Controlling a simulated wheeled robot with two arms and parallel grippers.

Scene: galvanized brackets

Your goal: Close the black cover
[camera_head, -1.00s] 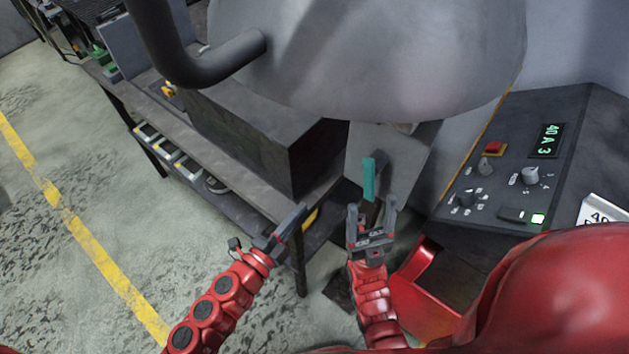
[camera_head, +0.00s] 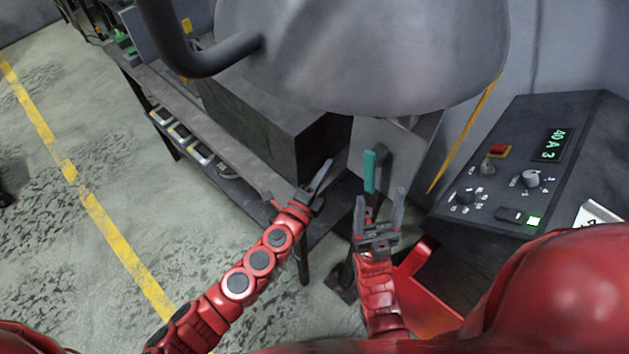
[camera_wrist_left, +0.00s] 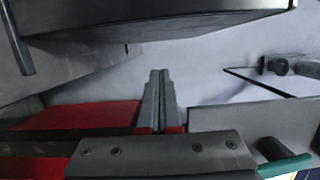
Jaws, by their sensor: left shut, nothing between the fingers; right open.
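A large dark box-like piece (camera_head: 262,122), the darkest large body here, stands on the workbench; I cannot tell for sure whether it is the black cover or its housing. My left gripper (camera_head: 320,178) is shut and empty, just in front of the box's near right corner, with no clear contact. In the left wrist view its closed fingers (camera_wrist_left: 156,100) point forward, below a dark overhanging edge (camera_wrist_left: 150,22). My right gripper (camera_head: 380,207) is open and empty, near a teal-handled lever (camera_head: 370,172).
A big grey rounded housing (camera_head: 360,55) with a thick dark pipe handle (camera_head: 205,62) hangs above. A control panel (camera_head: 515,165) stands at the right. The workbench (camera_head: 215,125) has a lower shelf with small trays (camera_head: 182,135). The floor at left is mostly clear.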

